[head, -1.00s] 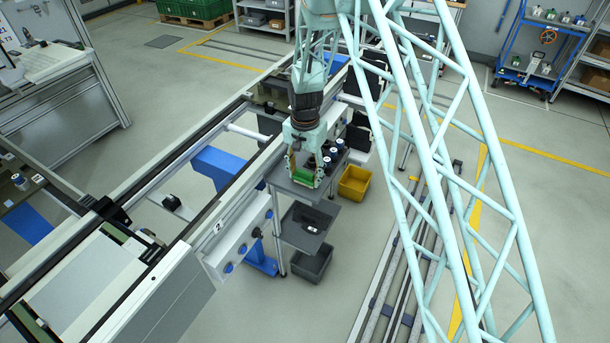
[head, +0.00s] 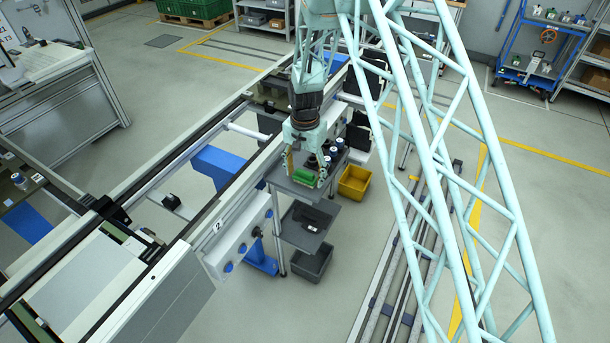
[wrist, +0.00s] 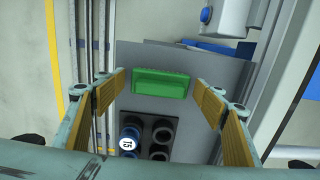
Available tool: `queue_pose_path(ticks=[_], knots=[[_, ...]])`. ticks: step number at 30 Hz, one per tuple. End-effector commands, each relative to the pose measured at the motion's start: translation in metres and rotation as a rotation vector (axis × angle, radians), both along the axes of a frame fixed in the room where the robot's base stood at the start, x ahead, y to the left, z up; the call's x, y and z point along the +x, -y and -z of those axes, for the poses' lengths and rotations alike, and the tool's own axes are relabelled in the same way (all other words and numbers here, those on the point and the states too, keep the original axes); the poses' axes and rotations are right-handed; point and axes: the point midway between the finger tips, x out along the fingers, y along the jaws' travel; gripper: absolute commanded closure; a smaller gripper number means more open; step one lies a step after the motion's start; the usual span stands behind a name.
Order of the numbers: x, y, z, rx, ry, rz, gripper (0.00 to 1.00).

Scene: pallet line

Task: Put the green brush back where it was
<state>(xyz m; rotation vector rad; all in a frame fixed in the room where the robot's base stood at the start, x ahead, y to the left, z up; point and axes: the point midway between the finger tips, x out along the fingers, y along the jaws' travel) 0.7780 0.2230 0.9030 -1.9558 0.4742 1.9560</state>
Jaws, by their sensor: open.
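The green brush (wrist: 160,85) lies on a grey shelf (wrist: 135,58) beside the conveyor. In the wrist view it sits between and beyond my gripper's two fingers (wrist: 160,105), which are spread wide with ochre pads. I see no contact between pads and brush. In the head view my gripper (head: 306,174) hangs over the shelf, and the green brush (head: 304,176) shows between its fingers. How far the fingertips are above the shelf is hard to tell.
A dark holder (wrist: 148,128) with several round sockets stands close to the brush; one holds a blue item with a white numbered top (wrist: 127,143). Below the shelf are a grey tray (head: 300,240) and a grey bin (head: 311,264). A yellow bin (head: 355,182) stands to the right.

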Motion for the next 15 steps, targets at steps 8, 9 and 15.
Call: queue_pose_path(ticks=[8, 9, 15], knots=[[0.001, 0.000, -0.009, 0.000, 0.001, 0.000, 0.36], [0.001, 0.000, -0.011, 0.000, 0.001, 0.000, 0.36], [0.001, 0.000, -0.031, 0.000, 0.001, 0.000, 0.36]])
